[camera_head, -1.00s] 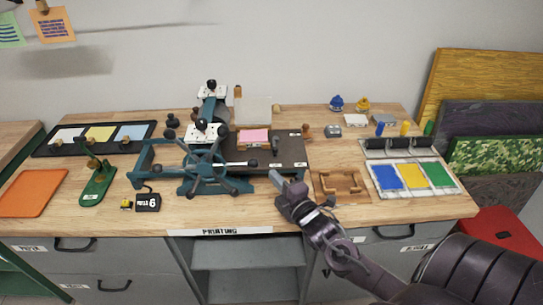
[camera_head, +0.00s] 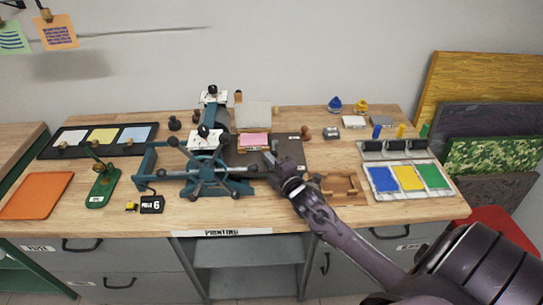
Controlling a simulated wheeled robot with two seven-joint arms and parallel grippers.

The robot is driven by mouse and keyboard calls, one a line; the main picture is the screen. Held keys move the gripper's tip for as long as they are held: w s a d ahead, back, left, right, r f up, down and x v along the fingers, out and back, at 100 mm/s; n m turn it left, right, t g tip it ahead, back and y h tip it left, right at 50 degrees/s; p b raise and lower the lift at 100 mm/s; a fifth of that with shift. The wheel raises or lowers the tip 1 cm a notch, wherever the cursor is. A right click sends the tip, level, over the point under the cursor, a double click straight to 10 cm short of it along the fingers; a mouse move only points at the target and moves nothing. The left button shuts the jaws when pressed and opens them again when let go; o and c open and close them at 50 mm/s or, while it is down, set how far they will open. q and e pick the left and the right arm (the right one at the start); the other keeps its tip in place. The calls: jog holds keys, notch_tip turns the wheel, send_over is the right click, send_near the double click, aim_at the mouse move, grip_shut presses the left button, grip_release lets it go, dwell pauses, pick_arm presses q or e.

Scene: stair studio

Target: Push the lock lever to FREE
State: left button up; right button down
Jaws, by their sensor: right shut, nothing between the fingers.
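A teal printing press (camera_head: 190,178) with a star-shaped hand wheel (camera_head: 205,180) stands on the bench, its dark bed (camera_head: 288,150) to the right. Black knobs on white plates top the press. I cannot make out for sure which part is the lock lever, and no FREE marking is readable. My right gripper (camera_head: 269,160) is shut and empty, its tip over or against the bed's front right part, right of the wheel. It hides part of the bed. I cannot tell whether it touches anything. My left gripper is out of view.
A wooden tray (camera_head: 340,188) sits right of my gripper, partly behind my arm. Ink trays (camera_head: 408,178) are farther right. A counter marked 6 (camera_head: 151,204) and a green stand (camera_head: 103,187) are at left.

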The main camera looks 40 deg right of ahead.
jog(key=shift+s+d, duration=0.15)
jog(key=shift+d, duration=0.05)
jog(key=shift+f, duration=0.1)
jog(key=shift+s+d+n+y+b, duration=0.35)
jog(key=shift+d+n+y+b, duration=0.15)
jog(key=shift+d+n+y, duration=0.45)
jog(key=shift+s+d+y, duration=0.2)
jog(key=shift+s+d, duration=0.1)
jog(key=shift+d, duration=0.3)
jog(key=shift+s+d+y, duration=0.15)
jog(key=shift+s+d, duration=0.15)
jog(key=shift+d, duration=0.25)
jog(key=shift+a, duration=0.1)
